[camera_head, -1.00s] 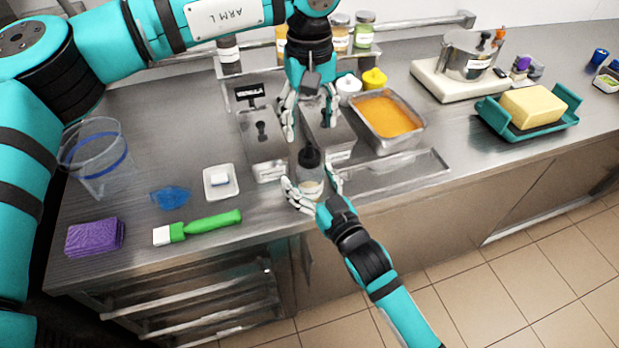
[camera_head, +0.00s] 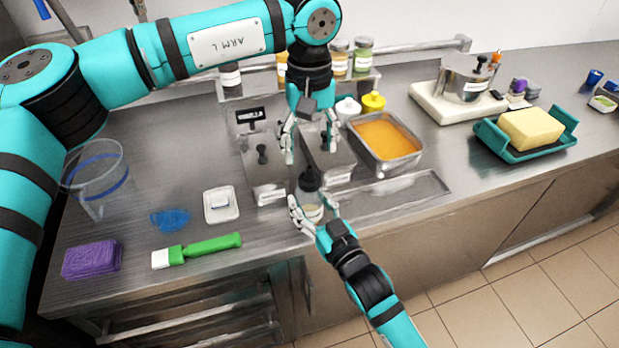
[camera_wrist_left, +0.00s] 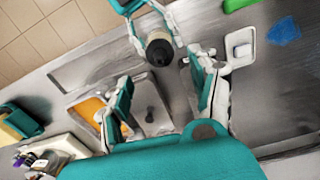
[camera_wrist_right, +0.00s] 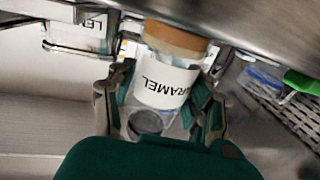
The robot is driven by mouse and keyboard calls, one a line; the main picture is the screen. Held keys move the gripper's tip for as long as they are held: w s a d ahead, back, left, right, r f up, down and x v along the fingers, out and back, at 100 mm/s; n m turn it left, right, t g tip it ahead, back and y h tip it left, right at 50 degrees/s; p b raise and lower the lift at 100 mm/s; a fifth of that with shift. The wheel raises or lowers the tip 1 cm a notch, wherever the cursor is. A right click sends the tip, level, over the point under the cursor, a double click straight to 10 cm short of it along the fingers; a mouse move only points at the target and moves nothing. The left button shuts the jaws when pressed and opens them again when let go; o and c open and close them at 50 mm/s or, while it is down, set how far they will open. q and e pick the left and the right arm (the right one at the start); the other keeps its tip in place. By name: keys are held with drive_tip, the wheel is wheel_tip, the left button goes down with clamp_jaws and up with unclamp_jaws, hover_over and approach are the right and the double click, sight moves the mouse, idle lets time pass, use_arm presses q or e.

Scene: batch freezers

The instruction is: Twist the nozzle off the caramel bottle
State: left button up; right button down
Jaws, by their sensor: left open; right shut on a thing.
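The caramel bottle (camera_head: 311,206) is clear with a black nozzle (camera_head: 309,180) on top, standing upright near the counter's front edge. Its white CARAMEL label (camera_wrist_right: 165,84) shows in the right wrist view. My right gripper (camera_head: 312,216) is shut on the bottle's body from the front. My left gripper (camera_head: 309,152) is open and empty, pointing down, above and behind the bottle. In the left wrist view the black nozzle (camera_wrist_left: 159,50) lies beyond the spread left fingers (camera_wrist_left: 160,98), clear of them.
Lidded metal bins (camera_head: 265,175) stand behind the bottle, with a pan of orange sauce (camera_head: 385,140) to the right. A green-handled brush (camera_head: 205,247), a white dish (camera_head: 221,205) and a purple sponge (camera_head: 92,259) lie left. A shallow metal tray (camera_head: 400,197) lies right.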

sight(309, 167)
use_arm(q)
drive_tip(key=m, duration=0.4)
drive_tip(key=shift+m, duration=0.4)
drive_tip(key=m, duration=0.3)
drive_tip(key=shift+f, duration=4)
drive_tip(key=shift+c, duration=0.4)
